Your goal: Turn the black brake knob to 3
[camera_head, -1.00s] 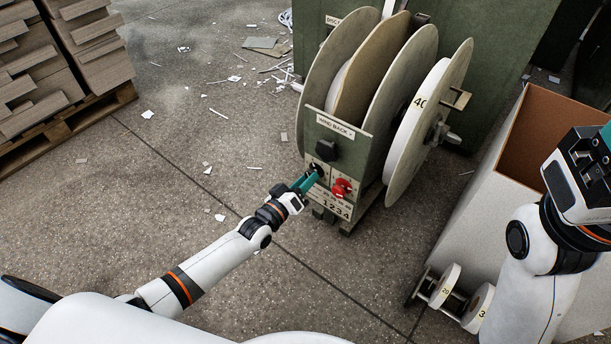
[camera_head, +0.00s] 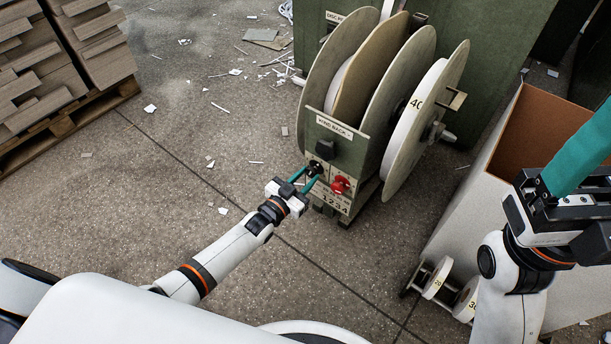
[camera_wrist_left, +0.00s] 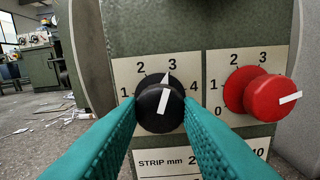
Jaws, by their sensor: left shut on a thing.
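The black brake knob (camera_wrist_left: 158,104) is on the green machine's front panel, and it also shows in the head view (camera_head: 315,168). In the left wrist view its white line points up and slightly right, toward the 3 on the 1-to-4 scale plate (camera_wrist_left: 133,72). My left gripper (camera_head: 307,177) is shut on the knob, with one teal finger on each side of it, as the left wrist view (camera_wrist_left: 160,112) shows. My right gripper (camera_head: 580,165) is at the right edge, away from the panel; its fingertips are cut off.
A red knob (camera_wrist_left: 262,95) with its own scale sits close right of the black knob. Large discs (camera_head: 413,110) stand above the panel. An open box (camera_head: 460,215) and small numbered rolls (camera_head: 437,278) are at right. Stacked boards on a pallet (camera_head: 60,125) stand at left.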

